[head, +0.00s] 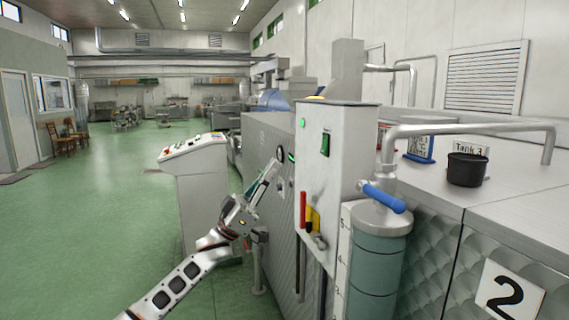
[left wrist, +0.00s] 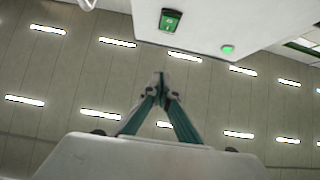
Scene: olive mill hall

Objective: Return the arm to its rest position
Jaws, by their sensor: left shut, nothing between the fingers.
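My left arm (head: 180,283) comes in from the lower left of the head view and reaches up and forward. My left gripper (head: 271,171) points up in front of the grey machine side, just left of the white control box (head: 333,150). I cannot tell whether it touches the machine. In the left wrist view the fingers (left wrist: 160,82) meet at their tips, with nothing between them. My right gripper is in neither view.
The control box has a green rocker switch (head: 325,145), a green lamp (head: 303,123) and red and yellow handles. A blue-handled tap (head: 384,198) stands right of it. A grey console (head: 194,155) stands left of the gripper. The green floor (head: 100,220) is open at left.

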